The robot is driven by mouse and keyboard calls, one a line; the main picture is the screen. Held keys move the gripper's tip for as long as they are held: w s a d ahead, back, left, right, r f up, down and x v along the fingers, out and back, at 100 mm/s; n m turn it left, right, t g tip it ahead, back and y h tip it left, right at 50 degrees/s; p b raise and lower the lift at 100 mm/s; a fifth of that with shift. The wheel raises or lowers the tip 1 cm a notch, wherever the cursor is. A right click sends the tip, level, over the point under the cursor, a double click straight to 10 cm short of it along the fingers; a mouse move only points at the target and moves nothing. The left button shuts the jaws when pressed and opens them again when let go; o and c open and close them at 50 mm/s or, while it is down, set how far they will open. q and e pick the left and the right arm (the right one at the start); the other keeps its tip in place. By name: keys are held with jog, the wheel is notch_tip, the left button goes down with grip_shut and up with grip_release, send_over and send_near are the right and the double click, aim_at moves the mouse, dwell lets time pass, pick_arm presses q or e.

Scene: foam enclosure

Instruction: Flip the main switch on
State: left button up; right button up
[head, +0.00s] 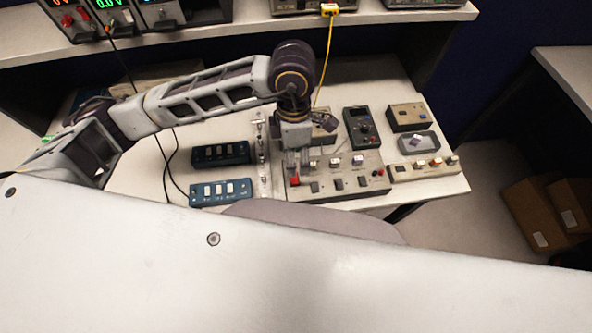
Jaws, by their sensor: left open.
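A grey control panel (335,186) lies on the white table, with several dark rocker switches and white buttons on its top. A red switch (295,182) stands at its left front end. I cannot read which control is marked as the main switch, nor its position. My left gripper (297,168) comes down from above over the left part of this panel, its fingers pointing down just behind the red switch. It is open with nothing seen in it. I cannot tell whether the fingertips touch the panel. My right gripper is out of view.
Two blue switch boxes (220,192) (221,154) lie left of the panel, with dark cables beside them. A dark handheld box (361,128), a beige box (408,117), a grey tray (418,143) and a beige switch strip (424,169) lie right. A shelf (250,28) with instruments runs behind.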

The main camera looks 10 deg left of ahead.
aim_at(296, 178)
pick_arm(q)
jog(key=shift+s+d+f+p, duration=0.1)
jog(key=shift+s+f+p, duration=0.05)
jog(key=shift+f, duration=1.05)
jog(key=shift+s+f+p, duration=0.1)
jog(key=shift+s+f, duration=0.05)
jog(key=shift+f, duration=1.05)
jog(key=shift+s+d+f+p, duration=0.1)
jog(key=shift+s+f+p, duration=0.05)
jog(key=shift+f, duration=1.05)
jog(key=c, duration=1)
